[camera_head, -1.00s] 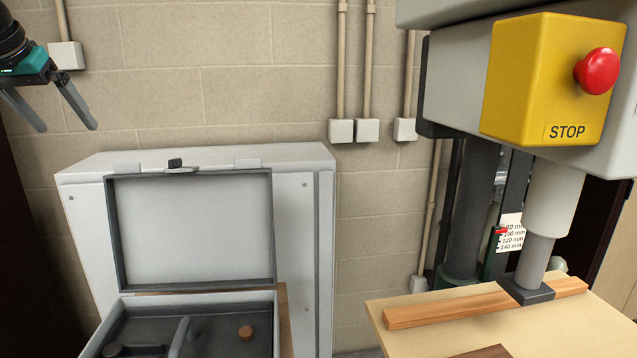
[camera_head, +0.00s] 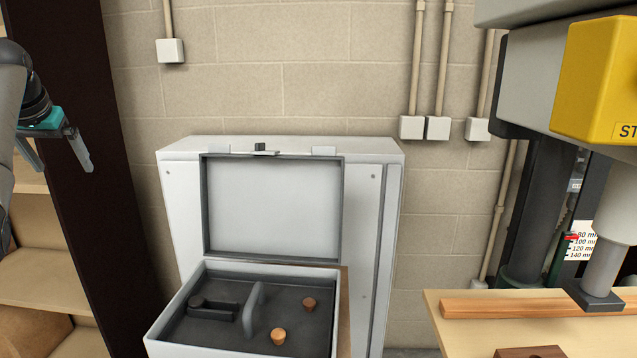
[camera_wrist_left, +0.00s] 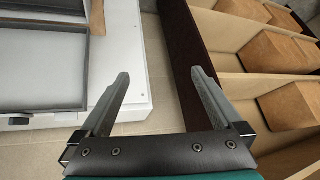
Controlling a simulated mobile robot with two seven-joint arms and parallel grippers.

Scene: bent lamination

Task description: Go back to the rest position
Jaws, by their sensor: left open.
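My left gripper (camera_head: 57,160) hangs in the air at the left edge of the head view, in front of the dark shelf side. In the left wrist view its two fingers (camera_wrist_left: 160,92) are spread apart with nothing between them. Below them are the floor, the white cabinet's side and the dark shelf panel. The gripper touches nothing that I can see. My right gripper is in neither view.
An open grey case (camera_head: 168,335) in front of a white cabinet (camera_head: 372,230) holds two small round plugs and a dark tool. A shelf (camera_head: 40,285) with brown blocks stands at left. At right, a press (camera_head: 540,85) stands over a wooden strip (camera_head: 510,305) on a table (camera_head: 450,335).

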